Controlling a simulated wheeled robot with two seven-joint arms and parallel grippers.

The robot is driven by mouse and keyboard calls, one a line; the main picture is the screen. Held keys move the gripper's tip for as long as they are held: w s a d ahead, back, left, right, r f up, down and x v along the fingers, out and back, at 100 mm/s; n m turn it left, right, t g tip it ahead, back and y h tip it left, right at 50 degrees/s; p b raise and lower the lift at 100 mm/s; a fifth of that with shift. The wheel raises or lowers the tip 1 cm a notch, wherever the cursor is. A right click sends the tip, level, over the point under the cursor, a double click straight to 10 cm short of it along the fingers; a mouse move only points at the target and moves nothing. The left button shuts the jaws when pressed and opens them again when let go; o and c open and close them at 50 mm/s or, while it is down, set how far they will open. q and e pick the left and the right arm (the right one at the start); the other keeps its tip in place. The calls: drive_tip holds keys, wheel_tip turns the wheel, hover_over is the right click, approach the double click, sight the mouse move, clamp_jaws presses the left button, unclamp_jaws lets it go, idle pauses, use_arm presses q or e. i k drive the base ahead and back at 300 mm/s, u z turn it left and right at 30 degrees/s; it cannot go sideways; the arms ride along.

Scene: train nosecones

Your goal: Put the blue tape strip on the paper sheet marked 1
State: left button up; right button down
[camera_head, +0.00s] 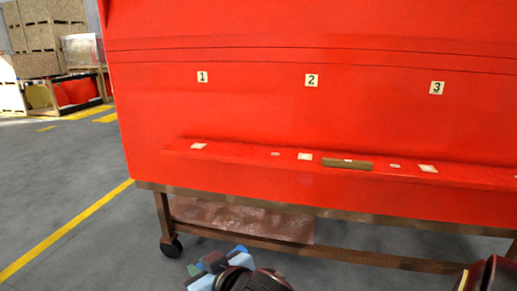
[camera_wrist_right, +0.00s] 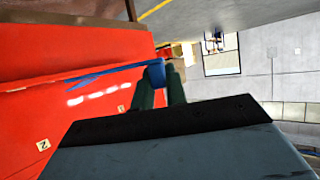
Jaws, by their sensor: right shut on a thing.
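The paper sheet marked 1 (camera_head: 202,77) is a small pale square on the upper left of the red nosecone's face. My right gripper (camera_head: 207,266) is low in the head view, in front of the cart and well below that sheet. In the right wrist view its dark fingers (camera_wrist_right: 160,90) are shut on the blue tape strip (camera_wrist_right: 155,73). A long thin blue part reaches left from the fingertips, in front of the red surface. In the head view the strip is hard to tell from the gripper's blue parts. My left gripper is not in view.
The red nosecone (camera_head: 230,110) rests on a wheeled wooden cart (camera_head: 300,212). Sheets marked 2 (camera_head: 311,80) and 3 (camera_head: 437,88) are to the right. A brown block (camera_head: 347,164) lies on the red ledge. Grey floor is clear at left; wooden crates (camera_head: 45,50) stand behind.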

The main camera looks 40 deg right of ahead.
sight(354, 163)
drive_tip(key=i, duration=2.5)
drive_tip(key=z, duration=3.2)
drive_tip(key=i, duration=0.45)
drive_tip(key=u, duration=0.05)
